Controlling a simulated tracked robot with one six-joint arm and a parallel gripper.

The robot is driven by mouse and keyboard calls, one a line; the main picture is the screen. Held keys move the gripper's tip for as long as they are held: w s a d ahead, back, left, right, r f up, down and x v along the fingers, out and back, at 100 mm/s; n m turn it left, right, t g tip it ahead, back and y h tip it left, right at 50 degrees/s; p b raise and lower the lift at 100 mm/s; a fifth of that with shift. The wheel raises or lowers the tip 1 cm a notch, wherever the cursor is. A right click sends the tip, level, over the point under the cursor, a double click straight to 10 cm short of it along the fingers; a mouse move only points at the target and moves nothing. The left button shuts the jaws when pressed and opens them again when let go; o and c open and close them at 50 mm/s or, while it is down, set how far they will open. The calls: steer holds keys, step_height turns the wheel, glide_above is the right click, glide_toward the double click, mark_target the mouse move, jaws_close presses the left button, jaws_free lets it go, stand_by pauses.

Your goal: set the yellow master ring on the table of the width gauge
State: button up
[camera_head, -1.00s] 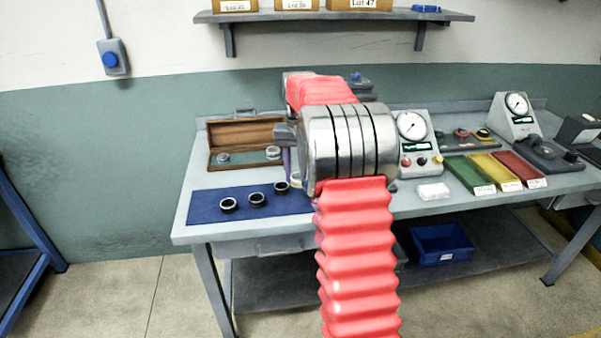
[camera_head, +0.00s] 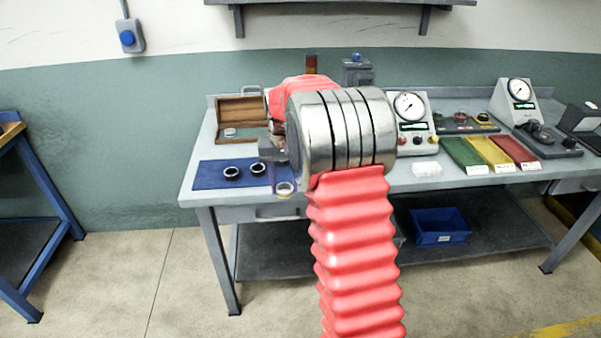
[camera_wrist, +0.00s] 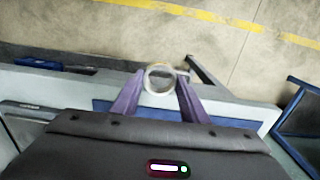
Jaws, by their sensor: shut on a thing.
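My gripper (camera_wrist: 161,77) has two purple fingers closed on a pale, cream-yellow ring (camera_wrist: 159,94), likely the yellow master ring. The ring also shows in the head view (camera_head: 285,188), at the front right of the blue mat, below my wrist. In the wrist view its open bore faces the camera, with floor behind it. Two dial gauges stand on the bench: one right of my arm (camera_head: 408,108), one farther right (camera_head: 520,92). I cannot tell which is the width gauge; my arm hides part of the area beside the nearer one.
Two dark rings (camera_head: 232,173) lie on the blue mat (camera_head: 207,176). An open wooden box (camera_head: 241,107) stands behind it. A small white block (camera_head: 427,168) and green, yellow and red trays (camera_head: 490,153) lie to the right. A blue bin (camera_head: 440,226) sits on the lower shelf.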

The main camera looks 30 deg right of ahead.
steer(key=s+a+f+n, duration=0.1)
steer(key=a+f+n, duration=0.1)
steer(key=a, duration=0.7)
steer(key=s+a+f+n, duration=0.2)
steer(key=a+f, duration=0.1)
steer(key=a, duration=0.7)
steer(key=shift+s+a+f+n, duration=0.2)
steer(key=shift+a+n, duration=0.1)
steer(key=shift+n, duration=0.1)
